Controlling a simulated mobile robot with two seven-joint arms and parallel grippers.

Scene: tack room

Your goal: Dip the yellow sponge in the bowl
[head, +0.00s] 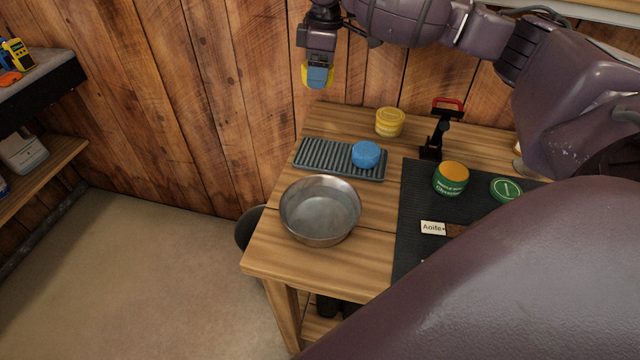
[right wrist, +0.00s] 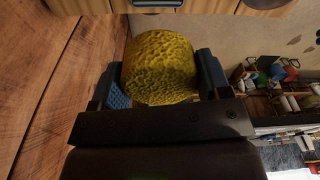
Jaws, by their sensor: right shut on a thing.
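The yellow sponge (right wrist: 160,68) is round and porous, held between the two blue fingers of my right gripper (right wrist: 160,88) in the right wrist view. In the head view my right gripper (head: 319,76) hangs at the top, above and behind the table's back left part, with a bit of the yellow sponge (head: 304,74) showing beside its finger. The metal bowl (head: 320,210) stands upright on the table's front left part, below and in front of the gripper, apart from it. It seems to hold clear water. My left gripper is not in view.
A grey ribbed tray (head: 320,156) with a blue sponge (head: 366,154) lies behind the bowl. A yellow tin (head: 390,122), a red-handled black tool (head: 440,128) and a green tin (head: 451,179) stand right of it. A wooden wall (head: 230,100) is close behind.

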